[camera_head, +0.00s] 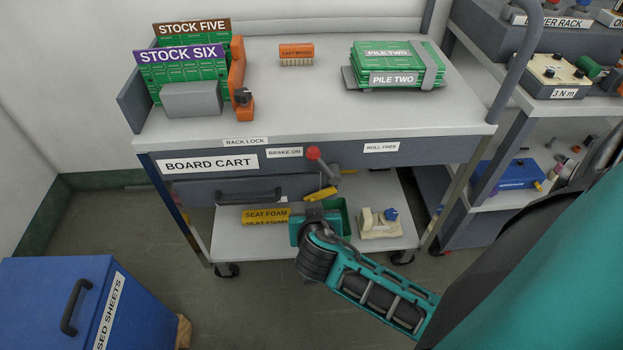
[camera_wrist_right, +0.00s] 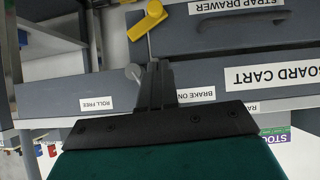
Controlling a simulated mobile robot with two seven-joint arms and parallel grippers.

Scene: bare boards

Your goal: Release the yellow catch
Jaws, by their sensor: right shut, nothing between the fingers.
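The yellow catch (camera_head: 320,194) is a small bent lever at the right end of the strap drawer on the cart's front. In the right wrist view, which looks upside down, the catch (camera_wrist_right: 147,20) sits beyond my fingertips, with a gap between. My right gripper (camera_wrist_right: 154,66) is shut and empty, its dark fingers together in front of the cart's front. In the head view my right arm comes in from the lower right and its teal wrist end is just below the catch. My left gripper is not in view.
A red-knobbed brake lever (camera_head: 313,153) projects above the catch, close to my fingers. The drawer handle (camera_head: 248,199) is to the left. The lower shelf (camera_head: 233,238) holds a seat foam box (camera_head: 266,215) and a cream fixture (camera_head: 380,225). A blue bin (camera_head: 60,300) stands front left.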

